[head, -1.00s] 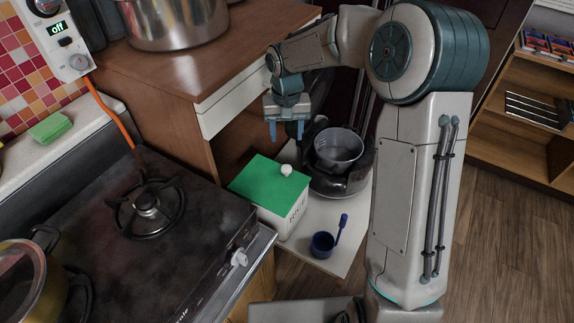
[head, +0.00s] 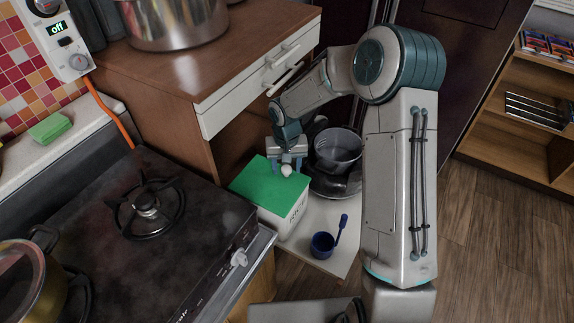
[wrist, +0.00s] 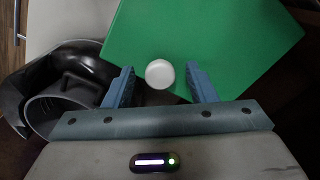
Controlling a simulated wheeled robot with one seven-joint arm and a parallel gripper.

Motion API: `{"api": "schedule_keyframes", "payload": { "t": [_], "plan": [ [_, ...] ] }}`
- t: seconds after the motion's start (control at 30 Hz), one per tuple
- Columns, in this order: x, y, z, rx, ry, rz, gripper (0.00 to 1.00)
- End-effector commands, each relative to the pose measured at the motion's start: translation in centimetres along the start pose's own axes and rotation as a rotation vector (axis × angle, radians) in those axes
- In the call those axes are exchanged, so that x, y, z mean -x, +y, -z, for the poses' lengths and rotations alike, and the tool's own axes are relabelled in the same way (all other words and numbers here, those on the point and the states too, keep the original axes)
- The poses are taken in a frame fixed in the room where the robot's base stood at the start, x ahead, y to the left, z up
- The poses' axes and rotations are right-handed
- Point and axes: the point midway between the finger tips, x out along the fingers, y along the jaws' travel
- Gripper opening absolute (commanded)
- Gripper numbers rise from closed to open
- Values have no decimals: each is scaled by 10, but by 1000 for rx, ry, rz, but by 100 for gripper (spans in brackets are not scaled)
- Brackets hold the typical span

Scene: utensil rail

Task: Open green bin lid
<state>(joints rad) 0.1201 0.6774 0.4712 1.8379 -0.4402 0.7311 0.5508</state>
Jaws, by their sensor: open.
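The bin is a white box (head: 292,222) with lettering on its side, standing on a low shelf beside the stove. Its flat green lid (head: 262,184) lies shut on top, with a round white knob (head: 286,170) near one edge. My gripper (head: 287,163) is open just at the knob, fingers pointing down. In the wrist view the knob (wrist: 160,74) sits between and slightly beyond the two blue fingertips (wrist: 160,78), with a gap on each side. The green lid (wrist: 200,40) fills the area behind it.
Grey pots (head: 338,150) stand right behind the bin, close to my gripper. A blue measuring cup (head: 323,244) lies on the low shelf (head: 300,255) in front. The stove (head: 150,240) is at left, and the drawer front (head: 255,85) is above the bin.

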Motion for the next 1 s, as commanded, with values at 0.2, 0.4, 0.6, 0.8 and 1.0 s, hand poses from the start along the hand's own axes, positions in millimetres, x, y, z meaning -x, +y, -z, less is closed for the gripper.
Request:
{"api": "schedule_keyframes", "payload": {
  "t": [0.2,0.4,0.6,0.8,1.0],
  "plan": [
    [0,0,0,-1,0,0,26],
    [0,0,0,-1,0,0,0],
    [2,-1,0,1,18,-12,0],
    [8,-5,2,4,77,-52,0],
    [19,-11,-1,6,168,-116,0]
  ]
}}
